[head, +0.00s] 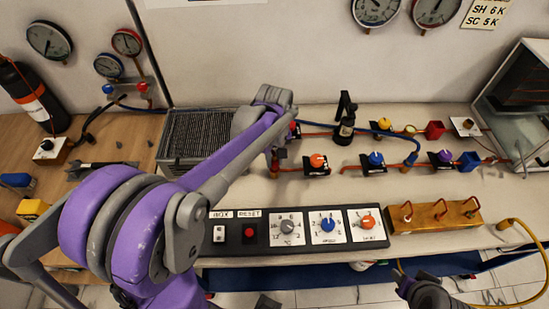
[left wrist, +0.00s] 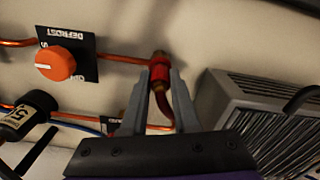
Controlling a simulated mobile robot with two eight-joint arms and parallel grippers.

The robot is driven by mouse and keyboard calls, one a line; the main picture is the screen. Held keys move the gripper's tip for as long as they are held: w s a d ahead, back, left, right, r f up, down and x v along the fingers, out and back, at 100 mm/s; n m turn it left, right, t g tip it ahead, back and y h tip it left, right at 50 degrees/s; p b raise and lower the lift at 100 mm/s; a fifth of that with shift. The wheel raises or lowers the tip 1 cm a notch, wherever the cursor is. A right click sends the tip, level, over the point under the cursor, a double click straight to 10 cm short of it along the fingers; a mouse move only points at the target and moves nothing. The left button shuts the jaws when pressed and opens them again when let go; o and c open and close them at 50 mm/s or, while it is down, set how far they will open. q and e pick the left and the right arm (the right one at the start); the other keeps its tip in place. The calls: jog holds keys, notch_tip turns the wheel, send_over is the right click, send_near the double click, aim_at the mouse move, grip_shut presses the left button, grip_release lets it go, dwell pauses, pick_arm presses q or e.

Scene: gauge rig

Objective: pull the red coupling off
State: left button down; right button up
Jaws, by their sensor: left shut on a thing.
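The red coupling (left wrist: 159,72) sits on a copper pipe, between a brass end fitting and a pipe that bends down, in the left wrist view. My left gripper (left wrist: 160,88) has its two grey fingers on either side of it, shut on it. In the head view my left gripper (head: 276,148) reaches down to the pipe left of the orange knob (head: 318,160); the coupling is mostly hidden there. The orange knob (left wrist: 56,63) on its DEFROST plate is beside the coupling in the wrist view. My right gripper (head: 428,290) shows only partly at the bottom edge; its fingers are unclear.
A finned grey unit (head: 200,135) stands left of the gripper; it is close by in the wrist view (left wrist: 255,105). A black bottle (head: 345,125), a blue knob (head: 376,159) and a purple knob (head: 445,156) stand to the right. A control panel (head: 265,245) lies in front.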

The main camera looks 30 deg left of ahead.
pick_arm(q)
jog(key=shift+r, duration=0.1)
jog(key=shift+r+p, duration=1.3)
jog(key=shift+r, duration=1.2)
pick_arm(e)
jog(key=r, duration=0.1)
jog(key=w+r, duration=0.1)
jog(key=r, duration=0.1)
jog(key=shift+w+r, duration=0.25)
jog(key=shift+r, duration=0.05)
